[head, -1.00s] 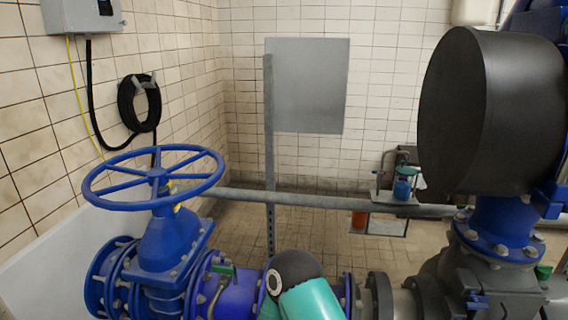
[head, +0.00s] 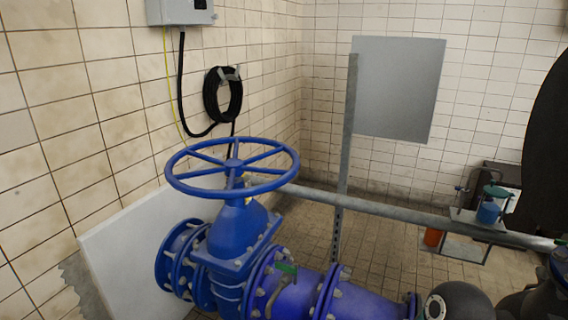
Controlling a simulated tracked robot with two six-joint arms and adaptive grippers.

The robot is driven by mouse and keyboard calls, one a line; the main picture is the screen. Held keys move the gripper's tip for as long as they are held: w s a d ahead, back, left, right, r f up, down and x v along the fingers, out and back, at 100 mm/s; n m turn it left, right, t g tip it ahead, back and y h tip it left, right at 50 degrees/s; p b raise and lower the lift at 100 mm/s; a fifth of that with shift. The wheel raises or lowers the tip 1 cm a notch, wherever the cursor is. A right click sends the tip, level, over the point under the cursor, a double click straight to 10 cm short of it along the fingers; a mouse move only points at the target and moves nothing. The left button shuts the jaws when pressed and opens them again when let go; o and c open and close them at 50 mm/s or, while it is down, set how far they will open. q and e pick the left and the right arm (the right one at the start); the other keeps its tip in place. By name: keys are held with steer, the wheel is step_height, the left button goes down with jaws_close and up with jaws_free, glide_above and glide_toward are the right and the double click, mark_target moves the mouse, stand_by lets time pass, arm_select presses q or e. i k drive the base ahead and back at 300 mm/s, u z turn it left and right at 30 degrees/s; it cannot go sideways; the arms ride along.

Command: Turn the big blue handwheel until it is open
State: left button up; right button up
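The big blue handwheel (head: 234,165) lies nearly level on top of the blue gate valve (head: 241,228), left of the middle in the head view. It has a round rim and several spokes meeting at a hub. Its whole rim shows and nothing touches it. The valve sits in a line of blue flanged pipe (head: 303,299) that runs towards the lower right. Neither of my grippers is in view. A dark rounded part of my arm shows at the bottom right, apart from the wheel.
A white panel (head: 135,255) stands left of the valve against the tiled wall. A grey post (head: 346,150) carries a flat grey plate (head: 398,88) behind the wheel. A grey horizontal pipe (head: 400,212) crosses behind. A coiled black hose (head: 222,95) hangs on the wall.

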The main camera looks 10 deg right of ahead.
mark_target(233, 167)
steer(key=z, duration=0.4)
steer(key=i, duration=1)
steer(key=u, duration=0.4)
